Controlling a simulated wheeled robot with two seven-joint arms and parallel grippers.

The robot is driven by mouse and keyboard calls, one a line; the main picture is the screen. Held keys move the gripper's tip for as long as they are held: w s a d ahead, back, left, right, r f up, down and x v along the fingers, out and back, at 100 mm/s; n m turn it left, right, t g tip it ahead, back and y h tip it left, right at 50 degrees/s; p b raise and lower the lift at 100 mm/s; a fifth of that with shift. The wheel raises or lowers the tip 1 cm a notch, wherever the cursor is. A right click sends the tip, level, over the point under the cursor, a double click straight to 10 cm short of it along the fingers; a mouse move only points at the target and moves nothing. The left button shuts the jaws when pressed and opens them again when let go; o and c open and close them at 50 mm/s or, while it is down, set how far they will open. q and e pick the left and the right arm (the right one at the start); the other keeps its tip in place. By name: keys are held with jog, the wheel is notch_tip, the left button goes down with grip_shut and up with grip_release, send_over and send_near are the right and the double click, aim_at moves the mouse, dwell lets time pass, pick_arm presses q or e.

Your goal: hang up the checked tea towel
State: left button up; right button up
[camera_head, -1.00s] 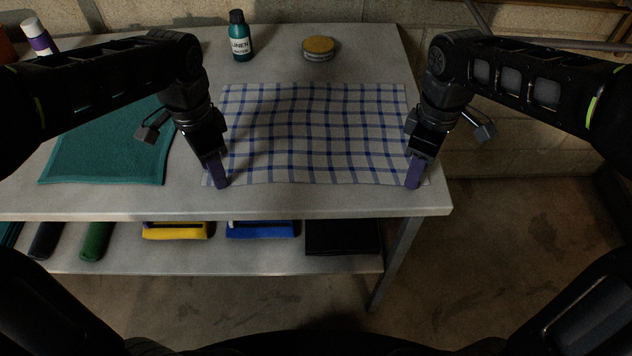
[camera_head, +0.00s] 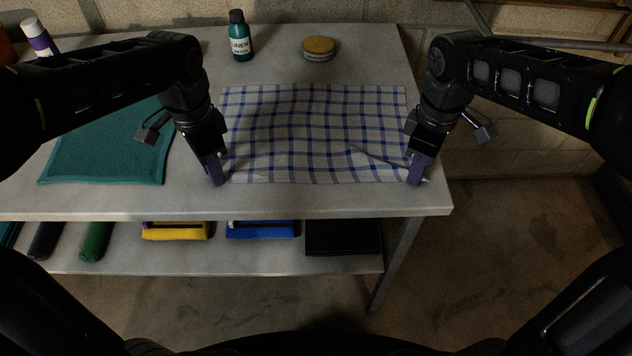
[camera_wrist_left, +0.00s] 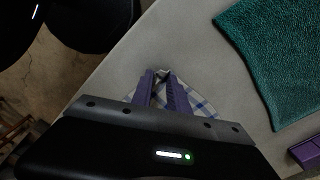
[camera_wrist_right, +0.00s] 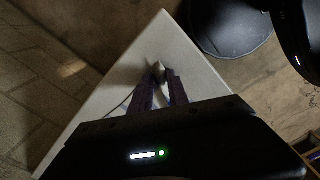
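The checked tea towel (camera_head: 310,135), white with blue lines, lies spread on the table in the head view. My left gripper (camera_head: 217,176) is at its near left corner and my right gripper (camera_head: 417,176) at its near right corner. In the left wrist view the purple fingers (camera_wrist_left: 162,85) are closed together with a pinch of cloth at their tips. In the right wrist view the fingers (camera_wrist_right: 158,80) are likewise closed on a bit of cloth. Creases run from both held corners. Most of the towel is hidden in the wrist views.
A teal cloth (camera_head: 105,150) lies left of the towel. A teal bottle (camera_head: 240,38) and a round tin (camera_head: 318,48) stand behind it. Folded cloths, including a yellow one (camera_head: 175,231), lie on the lower shelf. A metal bar (camera_head: 570,43) runs along the wall at upper right.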

pick_arm(q)
grip_shut()
pick_arm(e)
grip_shut()
dwell(0.4)
pick_arm(q)
jog(key=shift+r, duration=0.1)
